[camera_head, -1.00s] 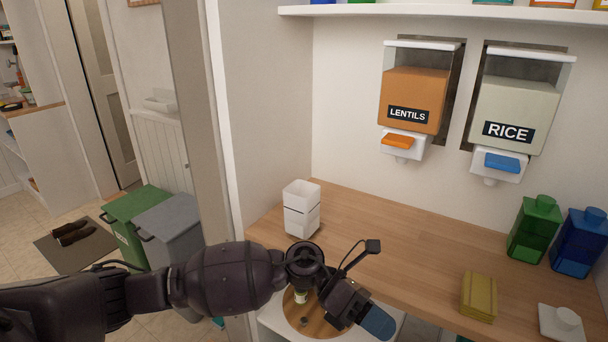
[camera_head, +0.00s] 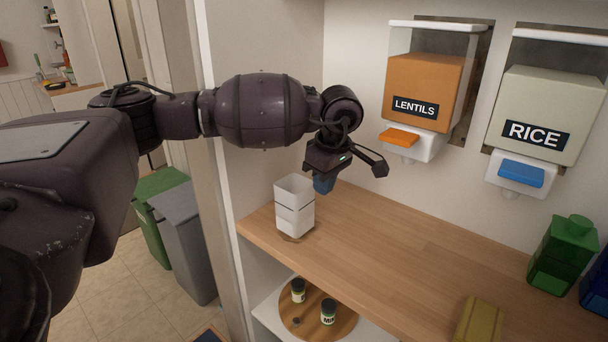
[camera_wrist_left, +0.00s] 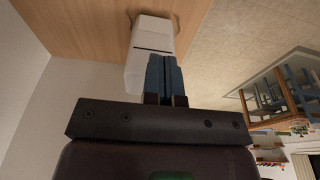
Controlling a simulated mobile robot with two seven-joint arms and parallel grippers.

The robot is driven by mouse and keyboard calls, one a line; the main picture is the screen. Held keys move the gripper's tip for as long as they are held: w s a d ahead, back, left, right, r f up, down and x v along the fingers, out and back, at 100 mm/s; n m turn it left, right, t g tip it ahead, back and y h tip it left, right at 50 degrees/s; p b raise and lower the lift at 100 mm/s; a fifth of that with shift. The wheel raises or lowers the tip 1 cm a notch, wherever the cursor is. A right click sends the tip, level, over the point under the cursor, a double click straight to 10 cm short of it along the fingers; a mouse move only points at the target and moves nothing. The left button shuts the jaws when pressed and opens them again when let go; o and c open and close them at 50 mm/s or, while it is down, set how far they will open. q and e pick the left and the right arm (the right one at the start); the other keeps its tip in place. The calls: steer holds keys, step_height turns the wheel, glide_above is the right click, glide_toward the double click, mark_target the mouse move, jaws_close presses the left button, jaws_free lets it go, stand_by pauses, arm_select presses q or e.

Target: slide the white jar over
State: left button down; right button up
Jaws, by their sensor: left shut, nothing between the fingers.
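The white jar (camera_head: 294,207) stands upright at the left end of the wooden counter, near its front edge and the side wall. It is square and has dark lines around it. My left gripper (camera_head: 324,184) is above and just behind the jar's right side, blue fingers pointing down. In the left wrist view, the shut blue fingers (camera_wrist_left: 164,76) overlap the white jar (camera_wrist_left: 152,40), with nothing between them. I cannot tell whether they touch it. My right gripper is not in view.
The lentils dispenser (camera_head: 425,90) and rice dispenser (camera_head: 545,115) hang on the back wall. A green canister (camera_head: 563,257) and a yellow block (camera_head: 480,322) stand on the counter (camera_head: 400,250) at right. A round wooden tray (camera_head: 318,320) with small jars is below. The counter's middle is clear.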

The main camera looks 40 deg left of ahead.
mark_target(282, 181)
arm_select(q)
steer(key=a, duration=0.3)
steer(key=a+f, duration=0.1)
steer(key=a, duration=0.7)
steer(key=shift+w+a+f+b, duration=0.25)
steer(key=shift+w+f+b, duration=0.05)
steer(key=shift+f+b, duration=0.05)
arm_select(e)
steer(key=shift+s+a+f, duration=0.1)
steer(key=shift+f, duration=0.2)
arm_select(q)
steer(key=shift+f, duration=0.1)
steer(key=s+d+p, duration=0.1)
steer(key=d+p, duration=0.1)
steer(key=d, duration=1.5)
steer(key=shift+s+d+f+p, duration=0.15)
steer(key=shift+s+d+p, duration=0.1)
steer(key=shift+p, duration=0.15)
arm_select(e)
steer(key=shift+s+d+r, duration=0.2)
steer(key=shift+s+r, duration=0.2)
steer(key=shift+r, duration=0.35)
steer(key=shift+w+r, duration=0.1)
